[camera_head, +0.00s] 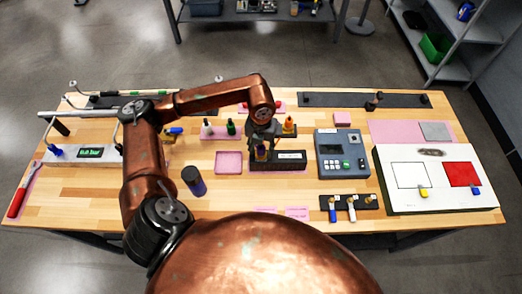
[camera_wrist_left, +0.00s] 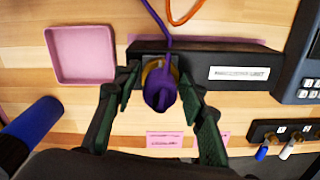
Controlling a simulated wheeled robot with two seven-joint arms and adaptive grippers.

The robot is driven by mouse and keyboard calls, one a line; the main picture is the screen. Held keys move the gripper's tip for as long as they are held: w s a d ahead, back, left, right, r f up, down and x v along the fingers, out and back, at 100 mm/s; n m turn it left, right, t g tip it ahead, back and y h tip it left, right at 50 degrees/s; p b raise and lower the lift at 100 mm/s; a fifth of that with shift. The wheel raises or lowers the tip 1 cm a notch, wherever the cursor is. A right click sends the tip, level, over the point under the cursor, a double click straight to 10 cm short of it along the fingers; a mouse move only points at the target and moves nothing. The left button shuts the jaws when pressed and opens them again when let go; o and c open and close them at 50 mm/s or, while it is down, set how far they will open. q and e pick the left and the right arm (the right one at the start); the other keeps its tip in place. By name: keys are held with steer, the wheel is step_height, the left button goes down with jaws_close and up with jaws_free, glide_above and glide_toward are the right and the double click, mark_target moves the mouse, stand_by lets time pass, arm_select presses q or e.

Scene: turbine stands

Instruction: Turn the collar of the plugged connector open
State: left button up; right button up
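The purple connector (camera_wrist_left: 160,98) with a brass-coloured collar (camera_wrist_left: 150,72) is plugged into a long black box (camera_wrist_left: 205,75) with a white label. A purple cable runs from it in the left wrist view. My left gripper (camera_wrist_left: 159,82) has one finger on each side of the connector and collar, with small gaps visible, so it looks open around them. In the head view, my left gripper (camera_head: 262,140) is directly over the connector and partly hides it; the box (camera_head: 293,166) shows below. My right gripper is in neither view.
A pink tray (camera_head: 229,162) lies left of the box, and a dark blue cylinder (camera_head: 194,181) stands near it. A grey keypad unit (camera_head: 343,148) is close on the right. A black strip with levers (camera_head: 350,203) and small pink mats (camera_head: 297,212) lie in front.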

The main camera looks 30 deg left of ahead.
mark_target(261, 147)
arm_select(q)
steer(key=shift+o, duration=1.2)
step_height(261, 147, up, 12)
